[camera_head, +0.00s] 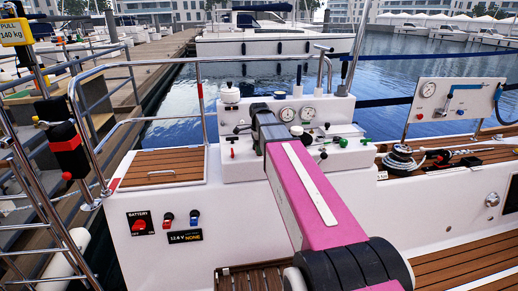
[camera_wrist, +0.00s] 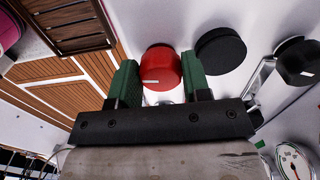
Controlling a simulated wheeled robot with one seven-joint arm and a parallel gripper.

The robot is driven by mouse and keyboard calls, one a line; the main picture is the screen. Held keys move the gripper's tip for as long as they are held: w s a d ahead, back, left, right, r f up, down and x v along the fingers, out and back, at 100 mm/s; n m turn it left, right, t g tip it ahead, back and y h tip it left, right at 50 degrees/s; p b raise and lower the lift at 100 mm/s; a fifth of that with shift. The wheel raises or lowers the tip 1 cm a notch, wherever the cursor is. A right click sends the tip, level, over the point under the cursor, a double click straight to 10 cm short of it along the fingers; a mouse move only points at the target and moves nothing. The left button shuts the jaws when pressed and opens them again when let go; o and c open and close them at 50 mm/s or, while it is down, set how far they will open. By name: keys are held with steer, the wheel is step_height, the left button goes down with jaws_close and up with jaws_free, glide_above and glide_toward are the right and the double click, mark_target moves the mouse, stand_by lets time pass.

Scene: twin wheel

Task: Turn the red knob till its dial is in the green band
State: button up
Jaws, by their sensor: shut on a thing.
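The red knob (camera_wrist: 162,62) sits between the two green fingers of my gripper (camera_wrist: 160,80) in the wrist view. The fingers are shut on its sides. A white mark shows on the knob's near face. A round dial (camera_wrist: 293,164) is partly in view at the lower right of the wrist view, cut off by the frame edge; I cannot tell its reading. In the head view two dials, the left one (camera_head: 287,114) and the right one (camera_head: 308,113), stand on the white console, too small to read. My arm hides the knob and fingertips there.
Black knobs, one beside the red knob (camera_wrist: 221,51) and one farther right (camera_wrist: 297,61), are close to my gripper. The white console (camera_head: 240,172) carries several small levers. A battery switch (camera_head: 140,225) and a separate gauge panel (camera_head: 455,100) stand apart.

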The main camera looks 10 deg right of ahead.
steer(key=shift+m, duration=0.3)
steer(key=o, duration=0.9)
step_height(320, 180, up, 11)
steer(key=shift+f, duration=0.1)
stand_by(0.5)
